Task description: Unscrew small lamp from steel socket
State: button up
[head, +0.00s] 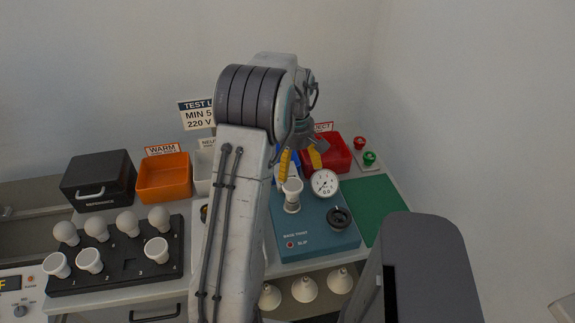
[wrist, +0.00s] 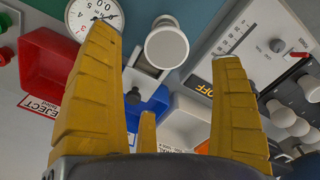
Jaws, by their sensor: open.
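The small lamp (head: 292,187) is white with a flat round face. My gripper (head: 300,160) has yellow fingers, spread apart, above and behind the lamp in the head view. My gripper (wrist: 165,48) is open and empty in the wrist view, with no finger visibly touching the lamp. I cannot tell its exact height over it.
A dial gauge (head: 325,183) and a black knob (head: 340,218) sit close beside the lamp. A black tray (head: 128,263) with several lamps is at left. An orange bin (head: 163,185) and a red bin (head: 340,153) stand behind. The green mat (head: 370,205) is bare.

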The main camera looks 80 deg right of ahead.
aim_at(294, 185)
jog(key=n, duration=0.5)
jog(key=shift+a+f, duration=0.1)
jog(key=shift+a, duration=0.15)
jog(key=shift+f+p, duration=0.35)
jog(key=shift+f, duration=3.2)
jog(key=c, duration=1.2)
jog(key=n, duration=0.4)
jog(key=shift+f, duration=0.1)
jog(key=shift+c, duration=0.2)
jog(key=n, duration=0.4)
jog(key=shift+b, duration=0.35)
jog(key=shift+c, duration=0.2)
